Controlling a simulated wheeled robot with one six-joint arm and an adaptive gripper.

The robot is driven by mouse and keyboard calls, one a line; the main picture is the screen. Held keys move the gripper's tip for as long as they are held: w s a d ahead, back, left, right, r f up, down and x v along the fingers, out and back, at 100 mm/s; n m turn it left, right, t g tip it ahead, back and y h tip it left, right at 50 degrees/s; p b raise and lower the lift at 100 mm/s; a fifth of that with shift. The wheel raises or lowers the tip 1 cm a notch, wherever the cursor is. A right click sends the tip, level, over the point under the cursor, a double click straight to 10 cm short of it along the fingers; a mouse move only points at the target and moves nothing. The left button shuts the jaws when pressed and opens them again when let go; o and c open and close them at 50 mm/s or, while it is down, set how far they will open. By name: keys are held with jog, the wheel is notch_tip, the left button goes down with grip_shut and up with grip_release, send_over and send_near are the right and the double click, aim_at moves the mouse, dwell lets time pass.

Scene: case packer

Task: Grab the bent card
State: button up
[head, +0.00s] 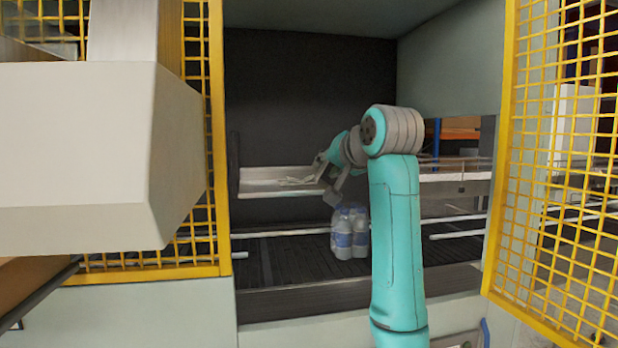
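A pale, crumpled-looking piece, which looks like the bent card (297,181), lies on a metal tray (258,190) inside the machine. It is small in the head view, and its exact shape is hard to make out. My teal and grey arm reaches into the opening from the right. My gripper (326,178) is at the right end of the tray, close to the right end of the pale piece. Whether it touches the piece cannot be told. The fingers are too small and partly hidden to show whether they are open or shut.
A pack of clear bottles (350,232) stands on the dark conveyor (295,262) below my gripper. Metal rails run across the conveyor. Yellow mesh guards (556,150) stand on both sides of the opening. A large pale box-shaped housing (90,160) fills the left foreground.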

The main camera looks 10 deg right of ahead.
aim_at(325, 166)
jog(key=shift+x, duration=1.6)
grip_shut()
jog(key=shift+r, duration=0.1)
